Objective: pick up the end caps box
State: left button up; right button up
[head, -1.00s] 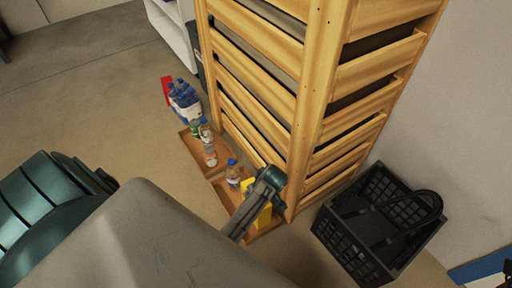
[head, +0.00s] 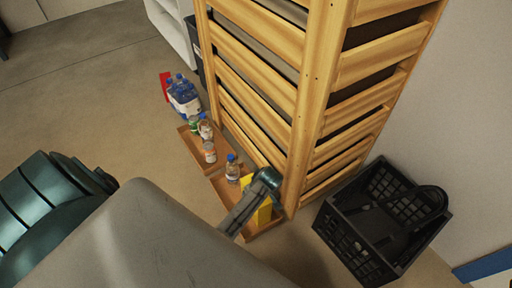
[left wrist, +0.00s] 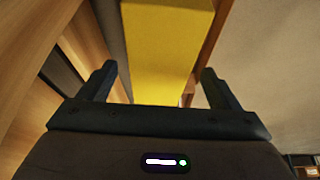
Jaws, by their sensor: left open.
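A yellow box, which I take to be the end caps box (head: 264,214), stands in the nearer wooden tray (head: 232,202) at the foot of the slatted wooden rack. My left arm's grey link and teal joint cover much of it in the head view. In the left wrist view, the yellow box (left wrist: 168,50) fills the upper middle, in line with the gap between my fingers. My left gripper (left wrist: 158,84) is open, one finger on each side of that gap. I see no clear contact with the box. My right gripper is out of view.
The wooden rack (head: 312,100) rises right beside the trays. A bottle (head: 232,170) stands in the nearer tray, and several more stand in the farther tray (head: 190,146). A bottle pack (head: 184,98) is behind. A black basket (head: 352,245) sits right. Floor at left is clear.

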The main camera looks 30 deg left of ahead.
pick_arm(q)
jog(key=shift+f, duration=0.25)
dwell(0.3)
jog(key=c, duration=1.8)
